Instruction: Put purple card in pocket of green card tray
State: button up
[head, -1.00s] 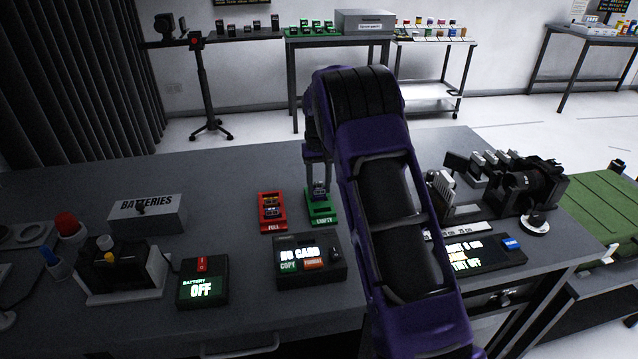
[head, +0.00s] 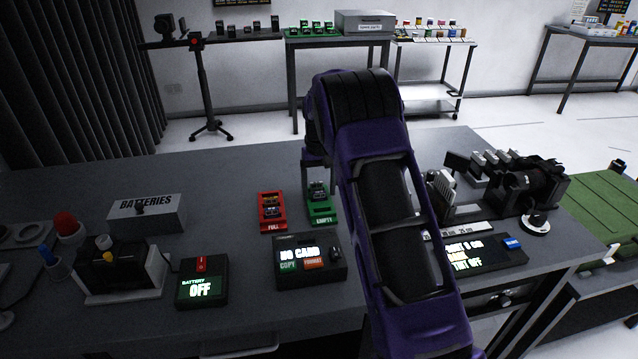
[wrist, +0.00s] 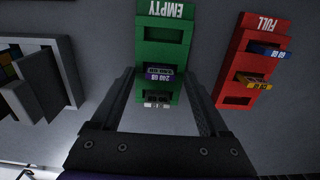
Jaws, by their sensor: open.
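The green card tray (head: 321,219), marked EMPTY, lies on the grey worktable and also shows in the wrist view (wrist: 163,52). In the wrist view the purple card (wrist: 158,74) stands at its middle pocket. A card with a pale label (wrist: 157,104) stands at the pocket farthest from the EMPTY lettering. The pocket closest to the lettering is bare. My gripper (wrist: 161,82) is open above the tray, its fingers apart on either side of the cards and holding nothing. In the head view my arm partly hides the gripper (head: 317,172).
A red tray (head: 272,226) marked FULL, with blue and yellow cards, lies just left of the green tray. A card device (head: 311,274) reading NO CARD stands in front. A battery box (head: 147,214) and charger stand left; camera gear (head: 530,188) stands right.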

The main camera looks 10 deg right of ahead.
notch_tip(320, 180, up, 18)
jog(key=p, duration=0.1)
jog(key=shift+f+p, duration=0.25)
jog(key=shift+p, duration=0.15)
